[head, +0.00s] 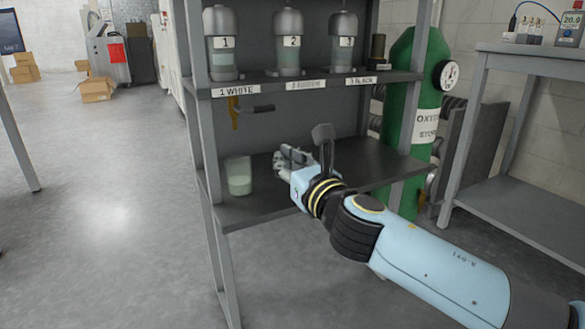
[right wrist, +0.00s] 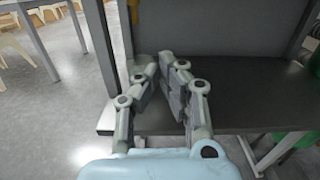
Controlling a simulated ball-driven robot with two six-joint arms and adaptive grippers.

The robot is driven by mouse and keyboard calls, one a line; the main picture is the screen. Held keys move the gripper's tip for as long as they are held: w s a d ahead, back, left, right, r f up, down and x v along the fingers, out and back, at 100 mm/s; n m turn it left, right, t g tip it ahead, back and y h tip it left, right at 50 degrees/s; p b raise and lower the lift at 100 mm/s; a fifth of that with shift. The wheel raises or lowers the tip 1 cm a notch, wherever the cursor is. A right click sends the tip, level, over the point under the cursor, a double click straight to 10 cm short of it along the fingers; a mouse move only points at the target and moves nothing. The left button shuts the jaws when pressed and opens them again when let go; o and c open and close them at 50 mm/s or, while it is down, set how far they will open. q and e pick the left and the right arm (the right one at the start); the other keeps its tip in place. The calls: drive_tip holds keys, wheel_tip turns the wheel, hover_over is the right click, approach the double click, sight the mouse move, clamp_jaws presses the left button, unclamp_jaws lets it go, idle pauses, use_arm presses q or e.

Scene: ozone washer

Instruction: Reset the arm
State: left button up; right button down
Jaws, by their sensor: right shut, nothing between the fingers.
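My right arm comes in from the lower right in the head view. Its gripper (head: 281,158) is over the lower shelf (head: 262,206) of a grey metal rack, to the right of a clear glass (head: 239,176) with pale green contents. The gripper is shut and empty. In the right wrist view the fingers (right wrist: 165,70) point toward the rack's dark back panel, with the shelf (right wrist: 230,100) around and below them. My left gripper is not in view.
Dispensers numbered 1 (head: 222,45), 2 (head: 288,45) and 3 (head: 343,45) stand on the upper shelf. A yellow lever (head: 233,112) hangs under it. A green oxygen cylinder (head: 408,120) stands right of the rack, near a grey table (head: 540,50).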

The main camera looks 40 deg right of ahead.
use_arm(q)
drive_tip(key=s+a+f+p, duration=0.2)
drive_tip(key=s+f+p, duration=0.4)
drive_tip(key=p, duration=0.5)
use_arm(e)
drive_tip(key=s+a+f+m+g+y, duration=0.25)
drive_tip(key=s+f+m+g, duration=0.55)
drive_tip(key=s+f+m, duration=1)
drive_tip(key=s+a+f+m+g+y, duration=0.1)
drive_tip(key=s+a+f+m+g, duration=0.2)
drive_tip(key=s+f+m+g, duration=1.05)
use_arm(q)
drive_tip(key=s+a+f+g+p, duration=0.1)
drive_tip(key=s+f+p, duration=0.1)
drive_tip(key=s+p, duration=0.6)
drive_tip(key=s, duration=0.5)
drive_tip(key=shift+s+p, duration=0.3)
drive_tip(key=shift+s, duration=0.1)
use_arm(e)
drive_tip(key=s+f+m+t, duration=0.1)
drive_tip(key=s+t, duration=0.1)
drive_tip(key=s, duration=0.8)
drive_tip(key=s+f+m+t, duration=0.1)
drive_tip(key=s+f+t, duration=0.1)
drive_tip(key=s, duration=0.8)
drive_tip(key=shift+s+d+f, duration=0.3)
drive_tip(key=shift+s+d, duration=0.05)
drive_tip(key=shift+s, duration=0.05)
